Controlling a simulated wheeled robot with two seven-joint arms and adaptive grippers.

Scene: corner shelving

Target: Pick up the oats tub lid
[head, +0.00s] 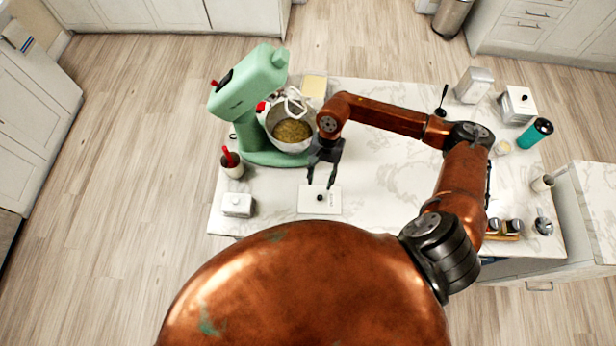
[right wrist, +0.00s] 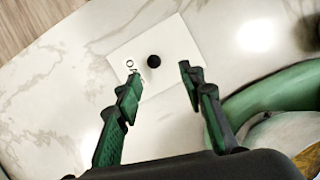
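The oats tub lid (head: 320,199) is a flat white square with a small black knob and dark lettering, lying on the marble counter near its front edge. It also shows in the right wrist view (right wrist: 178,52), ahead of the fingertips. My right gripper (head: 321,186) points down above the lid's far edge. In the right wrist view my right gripper (right wrist: 158,78) is open, with nothing between its fingers and the black knob (right wrist: 153,61) just beyond the fingertips. My left gripper is not in view.
A green stand mixer (head: 247,105) with a metal bowl (head: 292,133) stands behind and left of the lid. A cup with red-handled tools (head: 233,168) and a white butter dish (head: 238,204) are left. The counter's middle right is clear.

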